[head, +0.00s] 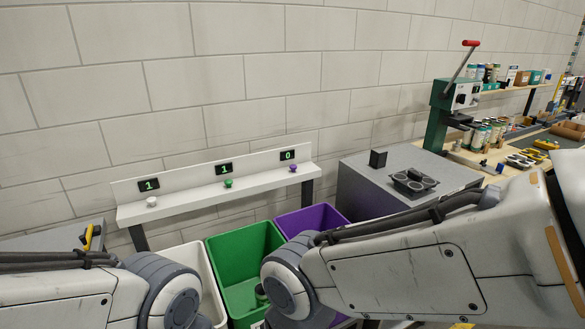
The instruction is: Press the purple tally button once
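The purple tally button (293,168) stands at the right end of a pale shelf (215,190) against the wall. The display (288,155) above it reads 0. A green button (228,183) stands mid-shelf under a display (224,168) that seems to read 1. A white button (152,201) stands at the left end under a display (149,185) reading 1. My arms come in low from both sides, in front of and below the shelf. Neither gripper's fingers show, and nothing touches the purple button.
A white bin (190,258), a green bin (238,242) with a dark can inside and a purple bin (308,217) stand below the shelf. A grey cabinet (362,183) with a dark tray (414,181) and a green lever press (440,104) stand to the right.

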